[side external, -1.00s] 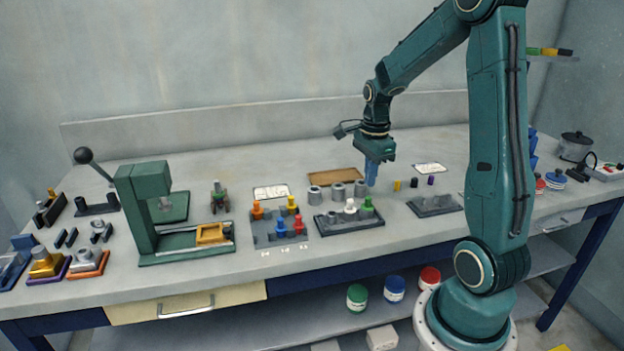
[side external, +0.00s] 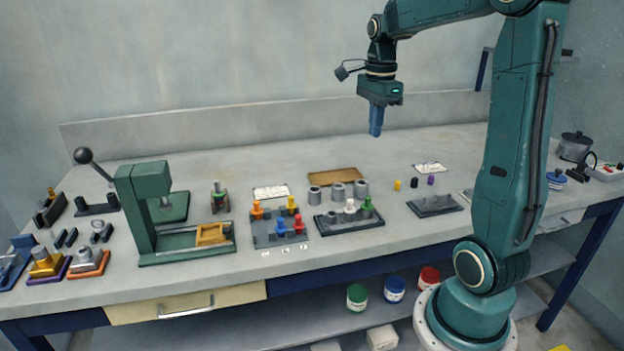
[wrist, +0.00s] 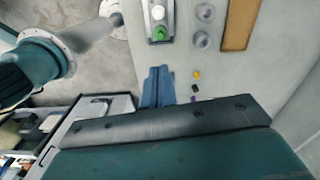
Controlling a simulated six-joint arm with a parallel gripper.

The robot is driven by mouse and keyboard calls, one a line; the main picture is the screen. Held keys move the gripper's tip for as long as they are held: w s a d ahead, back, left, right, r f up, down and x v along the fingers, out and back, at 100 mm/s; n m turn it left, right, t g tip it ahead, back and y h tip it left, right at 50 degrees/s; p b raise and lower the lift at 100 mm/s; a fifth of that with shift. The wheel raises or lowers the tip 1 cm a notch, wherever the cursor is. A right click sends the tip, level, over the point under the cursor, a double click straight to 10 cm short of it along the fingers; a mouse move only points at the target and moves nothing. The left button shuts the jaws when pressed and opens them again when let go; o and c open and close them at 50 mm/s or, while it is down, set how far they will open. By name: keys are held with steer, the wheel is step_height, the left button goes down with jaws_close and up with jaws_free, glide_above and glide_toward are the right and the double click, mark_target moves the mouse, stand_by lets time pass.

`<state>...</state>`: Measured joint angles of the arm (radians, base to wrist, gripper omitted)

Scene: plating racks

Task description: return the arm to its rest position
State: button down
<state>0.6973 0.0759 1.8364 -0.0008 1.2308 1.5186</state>
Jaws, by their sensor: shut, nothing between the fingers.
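My gripper (side external: 376,121) hangs in the air above the back middle of the bench in the side external view, its blue fingers pointing down and closed together with nothing between them. It is well clear of the bench top. In the wrist view the blue fingers of my gripper (wrist: 158,88) show together over the bench, close in the picture to small yellow, black and purple pieces below.
Below stand a dark rack (side external: 349,224) with white and green pegs, several grey cylinders (side external: 338,191), a brown tray (side external: 335,177) and an empty-looking dark rack (side external: 434,205). A green press (side external: 146,215) stands at left. The air around my gripper is free.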

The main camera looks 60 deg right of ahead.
steer(key=shift+a+r, duration=0.1)
steer(key=shift+r, duration=0.05)
steer(key=s+a+n+t, duration=0.2)
steer(key=s+a+n, duration=0.3)
steer(key=a+n, duration=0.6)
steer(key=s+a+n+t, duration=0.3)
steer(key=s+a+n, duration=0.1)
steer(key=a+n, duration=0.8)
steer(key=shift+s+f+n+t, duration=0.3)
steer(key=shift+s+n, duration=0.1)
steer(key=shift+n, duration=0.8)
